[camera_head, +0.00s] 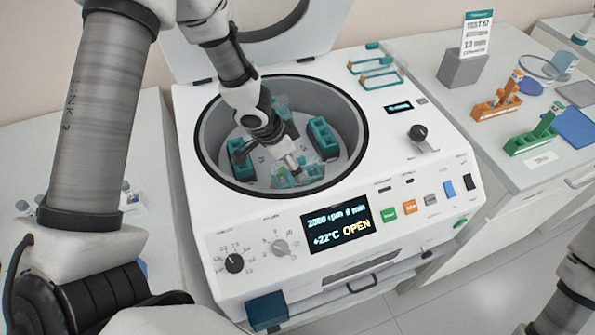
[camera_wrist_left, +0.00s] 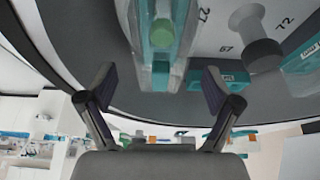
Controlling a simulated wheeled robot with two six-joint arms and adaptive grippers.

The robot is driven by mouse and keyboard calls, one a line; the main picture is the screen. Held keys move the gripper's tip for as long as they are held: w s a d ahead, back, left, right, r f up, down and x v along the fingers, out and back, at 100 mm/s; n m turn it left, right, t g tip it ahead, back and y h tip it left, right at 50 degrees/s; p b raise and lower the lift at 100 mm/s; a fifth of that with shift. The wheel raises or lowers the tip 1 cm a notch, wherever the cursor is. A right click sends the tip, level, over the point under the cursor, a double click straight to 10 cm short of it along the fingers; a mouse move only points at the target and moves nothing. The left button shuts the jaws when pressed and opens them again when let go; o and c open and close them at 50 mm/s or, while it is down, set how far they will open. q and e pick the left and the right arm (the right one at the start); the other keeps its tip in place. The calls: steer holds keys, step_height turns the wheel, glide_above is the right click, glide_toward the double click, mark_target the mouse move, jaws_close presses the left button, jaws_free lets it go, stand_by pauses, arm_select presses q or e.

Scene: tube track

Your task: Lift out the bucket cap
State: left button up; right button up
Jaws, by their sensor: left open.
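My left gripper (camera_head: 292,163) reaches down into the open centrifuge chamber, at the front of the rotor. In the left wrist view its two fingers (camera_wrist_left: 160,88) are apart, with nothing clasped between them. A teal bucket with a clear cap (camera_wrist_left: 163,48) lies just ahead, in line with the gap between the fingers. In the head view this front bucket (camera_head: 307,177) is partly hidden by my gripper. Another clear-topped bucket (camera_head: 281,103) is at the rotor's back, partly behind my arm. My right gripper is not in view.
Teal open buckets sit at the rotor's left (camera_head: 238,155) and right (camera_head: 323,138). The chamber rim (camera_head: 202,160) surrounds my gripper. The lid (camera_head: 320,30) stands raised behind. Orange (camera_head: 497,103) and green (camera_head: 530,138) racks stand on the right bench.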

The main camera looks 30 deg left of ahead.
arm_select(q)
steer(key=b+x, duration=0.1)
steer(key=x, duration=0.3)
steer(key=shift+f+b, duration=0.3)
steer(key=shift+w+d+f, duration=0.2)
steer(key=shift+f, duration=0.1)
steer(key=shift+s+r, duration=0.1)
steer(key=c, duration=1.2)
step_height(320, 180, up, 10)
steer(key=p, duration=0.7)
steer(key=shift+r, duration=0.15)
steer(key=shift+f, duration=0.2)
steer(key=shift+r, duration=0.1)
